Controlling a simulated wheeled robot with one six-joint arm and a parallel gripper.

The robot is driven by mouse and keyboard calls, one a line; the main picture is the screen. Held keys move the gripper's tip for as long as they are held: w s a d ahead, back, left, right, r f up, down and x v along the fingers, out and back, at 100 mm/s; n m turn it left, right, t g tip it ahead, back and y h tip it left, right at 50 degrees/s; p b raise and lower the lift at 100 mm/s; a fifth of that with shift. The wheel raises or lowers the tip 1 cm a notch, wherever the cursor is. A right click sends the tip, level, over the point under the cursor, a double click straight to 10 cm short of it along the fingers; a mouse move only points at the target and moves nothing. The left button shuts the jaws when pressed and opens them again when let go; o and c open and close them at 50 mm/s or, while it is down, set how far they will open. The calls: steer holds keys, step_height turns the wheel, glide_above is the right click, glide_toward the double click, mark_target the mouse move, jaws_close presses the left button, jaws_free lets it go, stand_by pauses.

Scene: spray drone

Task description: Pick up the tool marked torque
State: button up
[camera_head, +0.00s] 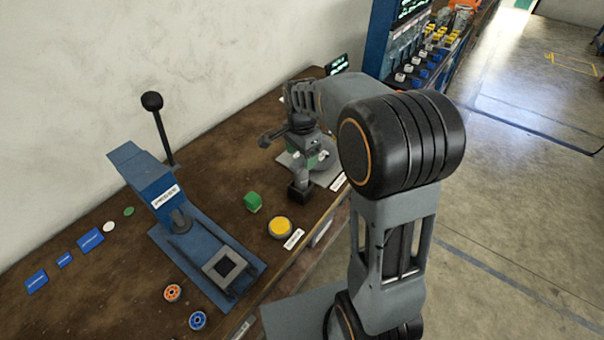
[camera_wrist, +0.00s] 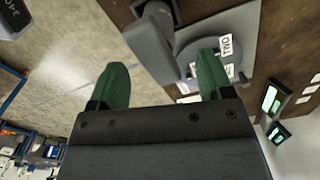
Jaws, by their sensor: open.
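I cannot read the word torque on anything in either view, so I cannot tell which thing is the marked tool. In the wrist view a grey disc (camera_wrist: 218,58) with white labels lies by the right fingertip, and a grey rounded piece (camera_wrist: 152,38) stands above the gap. In the head view my gripper (camera_head: 312,150) is over a grey plate (camera_head: 327,176) on the bench, partly hidden by my arm.
A blue press (camera_head: 160,190) with a black-knobbed lever stands on the brown bench (camera_head: 90,270). A green block (camera_head: 252,202) and a yellow button (camera_head: 280,227) lie between it and my gripper. A blue rack (camera_head: 378,40) with several small coloured items stands behind. Open floor (camera_head: 510,200) lies right.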

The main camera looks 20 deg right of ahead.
mark_target(301, 178)
steer(key=shift+s+f+p, duration=0.1)
steer(key=shift+f+p, duration=0.3)
steer(key=shift+f, duration=2)
steer(key=c, duration=1.1)
